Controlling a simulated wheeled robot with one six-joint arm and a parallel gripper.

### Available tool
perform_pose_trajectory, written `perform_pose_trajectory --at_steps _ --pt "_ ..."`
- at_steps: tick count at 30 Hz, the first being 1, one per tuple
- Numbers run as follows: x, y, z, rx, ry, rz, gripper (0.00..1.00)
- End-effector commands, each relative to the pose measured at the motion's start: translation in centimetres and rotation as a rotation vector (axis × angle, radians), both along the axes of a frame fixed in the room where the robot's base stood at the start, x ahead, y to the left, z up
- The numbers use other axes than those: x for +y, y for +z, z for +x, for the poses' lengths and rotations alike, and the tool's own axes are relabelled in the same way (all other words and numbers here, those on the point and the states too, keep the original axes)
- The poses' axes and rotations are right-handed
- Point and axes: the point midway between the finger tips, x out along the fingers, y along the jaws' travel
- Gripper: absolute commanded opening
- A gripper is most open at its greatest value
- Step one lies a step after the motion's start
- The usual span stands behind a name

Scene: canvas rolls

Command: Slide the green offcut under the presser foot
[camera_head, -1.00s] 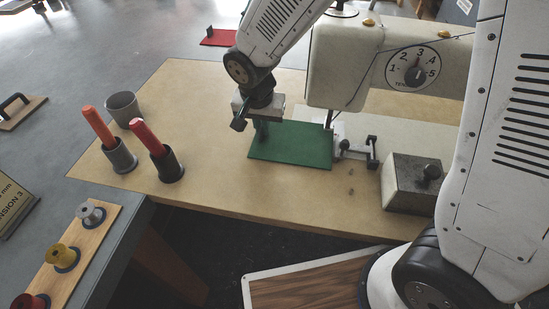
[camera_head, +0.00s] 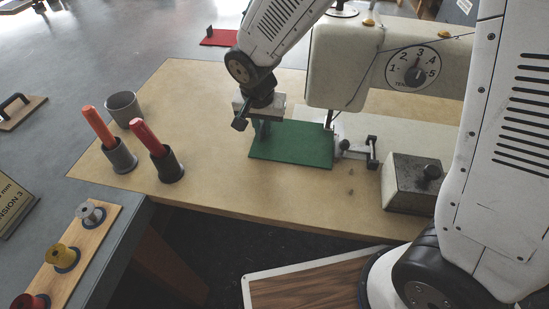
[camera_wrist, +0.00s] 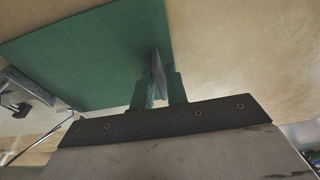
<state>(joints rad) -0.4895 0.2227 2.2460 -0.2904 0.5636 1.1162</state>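The green offcut (camera_head: 300,145) lies flat on the wooden work surface, left of and in front of the sewing machine's presser foot area (camera_head: 330,122). Its far right corner is close to the foot; I cannot tell whether any of it is beneath. My gripper (camera_head: 262,134) points down at the offcut's left end. In the wrist view, the offcut (camera_wrist: 90,55) spreads to the upper left, and my gripper's greenish fingers (camera_wrist: 160,92) stand on both sides of a thin upright grey piece at its edge, seemingly shut on it. The fingertips' contact is partly hidden.
The sewing machine head (camera_head: 345,65) stands behind the offcut. A grey metal block with a knob (camera_head: 410,185) sits to the right. Two holders with orange (camera_head: 98,128) and red (camera_head: 147,138) handles and a grey cup (camera_head: 123,108) stand left. The wood between is clear.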

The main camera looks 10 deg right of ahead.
Motion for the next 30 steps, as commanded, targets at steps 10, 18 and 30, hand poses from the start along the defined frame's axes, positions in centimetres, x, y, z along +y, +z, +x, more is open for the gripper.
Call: perform_pose_trajectory --at_steps 10,18,30 --pt "0.0 0.0 0.0 0.0 0.0 0.0 0.15" --pt "0.0 0.8 0.0 -0.001 -0.001 0.001 0.15" --pt "0.0 3.2 0.0 -0.001 -0.001 0.001 0.15"
